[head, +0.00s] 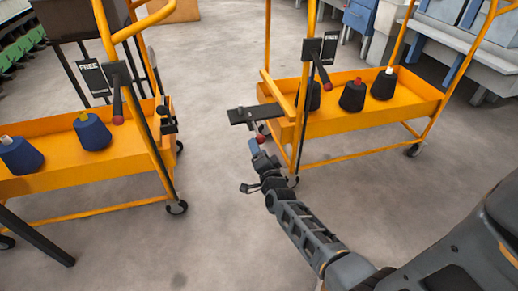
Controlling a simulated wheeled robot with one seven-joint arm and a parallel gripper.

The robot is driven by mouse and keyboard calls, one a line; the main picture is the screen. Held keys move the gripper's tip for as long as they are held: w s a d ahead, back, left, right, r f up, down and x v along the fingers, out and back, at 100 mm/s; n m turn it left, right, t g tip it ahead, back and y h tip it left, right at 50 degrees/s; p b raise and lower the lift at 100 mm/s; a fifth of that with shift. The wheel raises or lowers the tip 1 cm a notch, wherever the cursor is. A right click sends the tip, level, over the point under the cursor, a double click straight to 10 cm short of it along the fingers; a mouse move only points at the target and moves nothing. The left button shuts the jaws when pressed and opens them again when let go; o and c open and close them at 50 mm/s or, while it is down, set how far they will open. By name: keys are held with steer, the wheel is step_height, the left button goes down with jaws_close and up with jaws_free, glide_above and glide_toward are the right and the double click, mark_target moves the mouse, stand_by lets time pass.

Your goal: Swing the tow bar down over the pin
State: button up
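The tow bar appears to be the dark flat bar (243,115) that sticks out leftward from the right yellow cart (345,124), roughly level, with its left end free. A red knob (261,138) shows just below it. The pin is not clear; a small dark fitting (167,113) on the near right end of the left yellow cart (40,178) may carry it. My gripper (250,167) is open and empty, just below the bar. Its upper finger is close to the red knob; I cannot tell whether they touch.
Both carts carry thread cones, blue ones (93,133) on the left and dark ones (352,97) on the right. Each has an upright post and a lever with a red end; the left one's sign (92,78) reads FREE. Bare floor (215,75) lies between the carts.

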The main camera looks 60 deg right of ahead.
steer(key=p+v, duration=0.3)
steer(key=v, duration=0.6)
stand_by(0.8)
steer(key=shift+w+d, duration=0.1)
